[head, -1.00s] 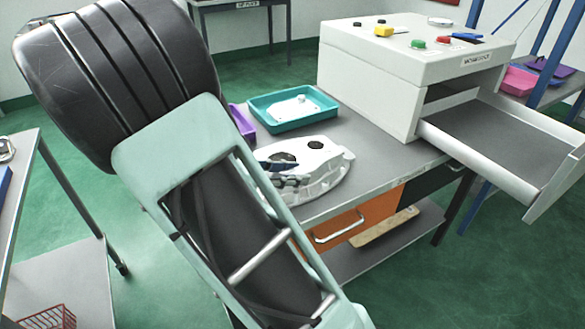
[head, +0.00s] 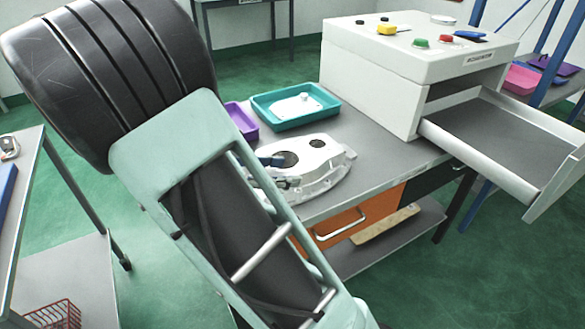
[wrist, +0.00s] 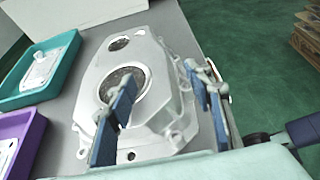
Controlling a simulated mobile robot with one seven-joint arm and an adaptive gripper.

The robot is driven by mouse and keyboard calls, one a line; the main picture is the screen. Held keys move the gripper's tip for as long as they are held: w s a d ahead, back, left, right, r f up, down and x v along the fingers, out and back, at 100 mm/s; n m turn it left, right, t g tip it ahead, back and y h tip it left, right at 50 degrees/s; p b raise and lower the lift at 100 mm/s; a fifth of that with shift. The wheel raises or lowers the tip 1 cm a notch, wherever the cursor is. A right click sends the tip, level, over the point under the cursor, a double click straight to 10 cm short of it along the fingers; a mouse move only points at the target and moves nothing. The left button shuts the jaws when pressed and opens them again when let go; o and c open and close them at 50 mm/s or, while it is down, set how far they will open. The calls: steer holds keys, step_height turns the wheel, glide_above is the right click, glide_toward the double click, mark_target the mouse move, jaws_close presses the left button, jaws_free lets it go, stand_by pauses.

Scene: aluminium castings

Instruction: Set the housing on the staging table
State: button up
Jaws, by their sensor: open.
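The housing (head: 328,157) is a pale aluminium casting with dark round openings, lying flat on the grey-topped table (head: 372,151) in the head view. It fills the middle of the wrist view (wrist: 148,60). My gripper (wrist: 165,102) is open, with one blue finger over the large bore and the other by the housing's right edge. A stretch of the casting lies between the fingers; I cannot tell whether either touches it. In the head view my forearm hides part of the gripper and the housing's near left side.
A teal tray (head: 262,113) and a purple tray (head: 240,122), the teal one holding a pale part, stand behind the housing. A white machine (head: 375,75) with buttons and an extended chute stands to the right. Another table (head: 32,185) is at the left, with green floor between.

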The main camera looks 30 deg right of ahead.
steer(key=p+v, duration=0.1)
steer(key=v, duration=0.7)
steer(key=shift+a+r, duration=0.1)
